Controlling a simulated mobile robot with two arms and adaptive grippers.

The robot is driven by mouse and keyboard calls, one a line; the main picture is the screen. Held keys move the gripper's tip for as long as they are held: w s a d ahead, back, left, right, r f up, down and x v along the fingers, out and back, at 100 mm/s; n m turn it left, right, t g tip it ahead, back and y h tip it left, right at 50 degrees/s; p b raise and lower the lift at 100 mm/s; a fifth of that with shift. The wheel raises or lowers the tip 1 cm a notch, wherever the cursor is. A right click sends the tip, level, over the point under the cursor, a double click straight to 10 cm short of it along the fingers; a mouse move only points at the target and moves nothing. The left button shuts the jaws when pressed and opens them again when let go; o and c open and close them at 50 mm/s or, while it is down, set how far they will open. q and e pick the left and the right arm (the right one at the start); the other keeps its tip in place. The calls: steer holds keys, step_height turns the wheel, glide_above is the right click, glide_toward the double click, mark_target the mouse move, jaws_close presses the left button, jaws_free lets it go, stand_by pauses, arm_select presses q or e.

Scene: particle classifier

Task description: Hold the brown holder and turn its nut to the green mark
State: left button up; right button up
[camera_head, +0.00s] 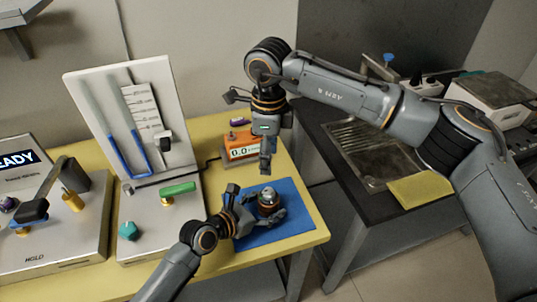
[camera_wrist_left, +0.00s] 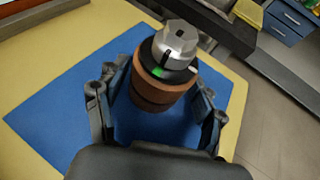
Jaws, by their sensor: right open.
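The brown holder (camera_wrist_left: 160,92) stands above the blue mat, with a black collar and a silver nut (camera_wrist_left: 178,40) on top. A green mark (camera_wrist_left: 158,72) shows on the collar, and a white line lies right of it. In the head view the holder (camera_head: 268,206) is small and partly hidden by the fingers. My left gripper (camera_head: 262,207) has a finger on each side of the holder, and the fingertips seem to touch it. My right gripper (camera_head: 267,163) hangs fingers down above the holder, open, empty and apart from the nut.
The blue mat (camera_head: 298,222) lies on the yellow table (camera_head: 305,250) near its right edge. An orange display box (camera_head: 240,148) stands behind. A white panel stand (camera_head: 185,236) with a green handle (camera_head: 178,188) is at left. A dark counter with a sink (camera_head: 355,150) is at right.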

arm_select(q)
steer(key=shift+o, duration=0.9)
steer(key=shift+r, duration=0.1)
steer(key=shift+w, duration=0.1)
steer(key=shift+a, duration=0.1)
